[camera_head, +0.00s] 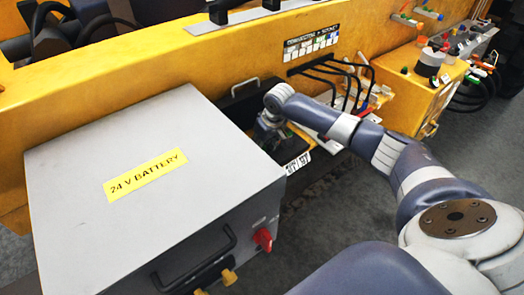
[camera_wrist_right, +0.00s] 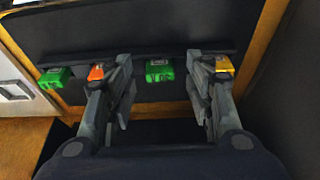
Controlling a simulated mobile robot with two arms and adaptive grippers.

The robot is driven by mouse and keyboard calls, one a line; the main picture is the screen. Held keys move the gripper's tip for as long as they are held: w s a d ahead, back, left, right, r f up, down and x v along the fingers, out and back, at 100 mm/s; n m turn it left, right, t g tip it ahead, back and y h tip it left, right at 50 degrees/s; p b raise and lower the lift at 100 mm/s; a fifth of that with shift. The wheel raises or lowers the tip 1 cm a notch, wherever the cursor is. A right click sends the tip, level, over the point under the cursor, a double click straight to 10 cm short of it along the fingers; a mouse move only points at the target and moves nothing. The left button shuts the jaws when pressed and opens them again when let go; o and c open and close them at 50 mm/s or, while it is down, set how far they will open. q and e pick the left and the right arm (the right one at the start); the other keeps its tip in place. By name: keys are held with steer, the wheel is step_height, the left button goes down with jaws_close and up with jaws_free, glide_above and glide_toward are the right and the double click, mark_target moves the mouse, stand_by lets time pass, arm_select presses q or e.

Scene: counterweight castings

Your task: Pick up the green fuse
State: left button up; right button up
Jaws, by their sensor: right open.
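In the right wrist view, a green fuse (camera_wrist_right: 159,71) sits in a dark holder row, between the two fingers of my right gripper (camera_wrist_right: 160,85). The fingers are open, with a gap on either side of the fuse, and nothing is held. A second green fuse (camera_wrist_right: 54,78) sits farther left, outside the fingers. In the head view my right gripper (camera_head: 270,131) reaches down into the opening beside the battery box; the fuses cannot be made out there. My left gripper is not in view.
An orange fuse (camera_wrist_right: 96,72) and a yellow fuse (camera_wrist_right: 223,64) sit close to the left and right fingers, partly covered. The grey battery box (camera_head: 80,135) stands left of my right gripper. Black cables (camera_head: 345,80) hang from the yellow panel to the right.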

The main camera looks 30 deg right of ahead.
steer(key=c, duration=1)
steer(key=shift+o, duration=0.2)
steer(key=shift+r, duration=0.15)
